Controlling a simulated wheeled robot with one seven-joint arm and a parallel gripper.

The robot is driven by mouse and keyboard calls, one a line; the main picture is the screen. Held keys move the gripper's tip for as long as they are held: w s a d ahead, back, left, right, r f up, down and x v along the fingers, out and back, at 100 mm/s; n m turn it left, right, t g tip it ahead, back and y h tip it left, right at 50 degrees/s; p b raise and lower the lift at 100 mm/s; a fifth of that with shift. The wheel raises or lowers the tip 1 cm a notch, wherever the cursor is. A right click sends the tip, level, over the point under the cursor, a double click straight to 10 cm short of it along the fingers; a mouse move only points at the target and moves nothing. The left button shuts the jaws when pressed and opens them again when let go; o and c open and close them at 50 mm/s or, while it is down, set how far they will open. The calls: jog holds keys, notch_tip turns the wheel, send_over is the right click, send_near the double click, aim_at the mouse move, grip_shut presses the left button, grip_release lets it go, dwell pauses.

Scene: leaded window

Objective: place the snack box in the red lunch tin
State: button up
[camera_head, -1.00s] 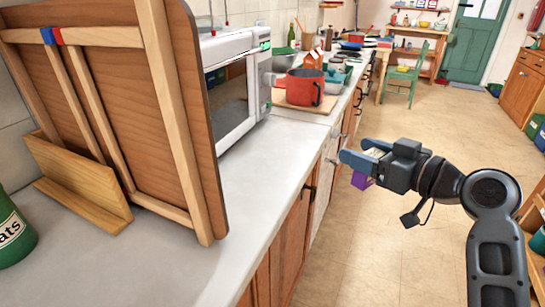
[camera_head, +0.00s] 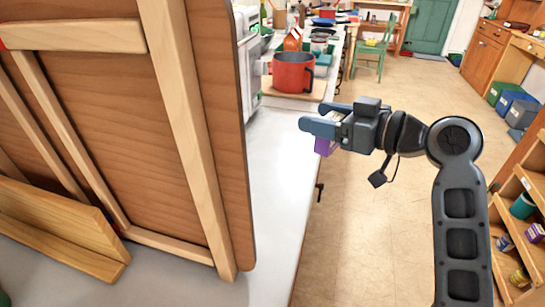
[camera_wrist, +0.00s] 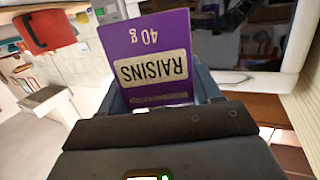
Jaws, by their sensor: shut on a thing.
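The snack box is a small purple raisins box (camera_wrist: 150,62), seen large in the wrist view with its label upside down. My gripper (camera_head: 322,118) is shut on it, and a purple piece of the box (camera_head: 323,147) shows below the fingers in the head view. My gripper is in the air at the right edge of the counter. A red open vessel with a dark handle (camera_head: 293,72), perhaps the red lunch tin, stands on a board farther along the counter. It also shows at the upper left in the wrist view (camera_wrist: 45,30).
A large wooden easel-like stand (camera_head: 105,110) blocks the left side of the near counter (camera_head: 275,165). A white microwave (camera_head: 249,70) is behind it. Small kitchen things crowd the counter beyond the red vessel. The floor (camera_head: 365,215) to the right is open; a shelf (camera_head: 515,215) stands at far right.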

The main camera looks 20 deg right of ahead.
jog(key=shift+w+a+f+p, duration=0.25)
jog(key=shift+a+f, duration=1.15)
jog(key=shift+f, duration=0.15)
jog(key=shift+w+a+f+p, duration=0.3)
jog(key=shift+a+f, duration=1.15)
jog(key=shift+f, duration=0.05)
jog(key=shift+w+a+f+p, duration=0.25)
jog(key=shift+a+f, duration=1.15)
jog(key=shift+f, duration=0.15)
jog(key=shift+f, duration=0.15)
jog(key=o, duration=1)
jog(key=shift+o, duration=0.2)
